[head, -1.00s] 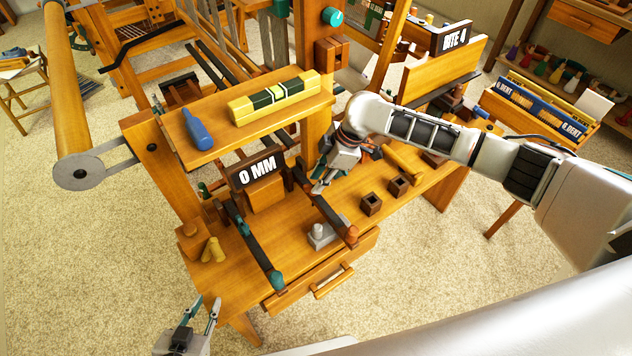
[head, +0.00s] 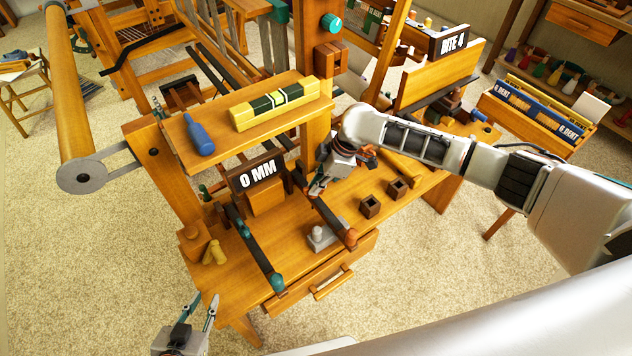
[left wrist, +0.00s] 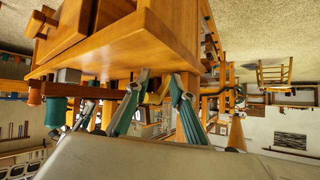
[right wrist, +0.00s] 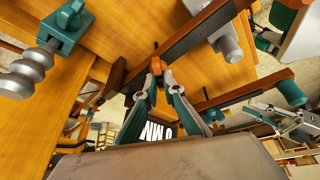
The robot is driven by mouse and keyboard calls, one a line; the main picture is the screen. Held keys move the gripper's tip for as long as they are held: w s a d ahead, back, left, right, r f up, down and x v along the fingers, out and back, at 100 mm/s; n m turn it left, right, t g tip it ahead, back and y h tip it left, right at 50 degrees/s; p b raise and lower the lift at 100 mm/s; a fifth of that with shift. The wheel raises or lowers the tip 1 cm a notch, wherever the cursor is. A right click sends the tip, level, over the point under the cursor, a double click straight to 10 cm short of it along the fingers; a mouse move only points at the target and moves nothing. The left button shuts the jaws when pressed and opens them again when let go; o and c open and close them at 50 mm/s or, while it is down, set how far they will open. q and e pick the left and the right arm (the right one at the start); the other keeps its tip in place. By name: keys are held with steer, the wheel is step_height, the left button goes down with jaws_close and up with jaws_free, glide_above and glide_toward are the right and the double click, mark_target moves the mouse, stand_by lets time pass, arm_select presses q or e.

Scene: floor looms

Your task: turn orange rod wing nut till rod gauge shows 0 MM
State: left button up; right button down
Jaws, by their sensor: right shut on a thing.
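The rod gauge (head: 257,174) is a dark sign reading 0 MM, standing on a wooden block on the bench. It also shows upside down in the right wrist view (right wrist: 160,132). To its right runs a dark rod with an orange front end (head: 350,238). My right gripper (head: 316,188) is at the back part of this rod. In the right wrist view its fingertips are shut on the small orange wing nut (right wrist: 157,64), partly hidden by them. My left gripper (head: 206,298) is open and empty, off the bench's front left corner.
A second dark rod has a teal front end (head: 278,282). A grey block (head: 320,236) and two dark square cups (head: 370,206) stand on the bench. The shelf above holds a blue bottle (head: 198,134) and a yellow-green box (head: 275,104). Carpet in front is clear.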

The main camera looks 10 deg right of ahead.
arm_select(q)
steer(key=shift+a+r+p, duration=0.2)
steer(key=shift+r+p, duration=0.25)
steer(key=shift+r, duration=0.1)
steer(key=shift+a+r+p, duration=0.2)
steer(key=shift+r+p, duration=0.25)
steer(key=shift+r, duration=0.1)
arm_select(e)
steer(key=shift+r+m, duration=0.3)
steer(key=shift+f+p, duration=0.2)
steer(key=shift+p, duration=0.15)
arm_select(q)
steer(key=shift+s+a+f, duration=0.2)
steer(key=shift+s+f, duration=0.05)
steer(key=shift+s, duration=0.05)
arm_select(e)
steer(key=shift+f, duration=0.1)
steer(key=c, duration=2.2)
jaws_free()
arm_select(q)
steer(key=shift+w+d+r, duration=0.1)
steer(key=shift+r, duration=0.05)
arm_select(e)
steer(key=shift+o, duration=0.2)
arm_select(q)
steer(key=shift+r, duration=0.1)
arm_select(e)
steer(key=v, duration=1.2)
steer(key=shift+s, duration=0.25)
steer(key=shift+a+f, duration=0.1)
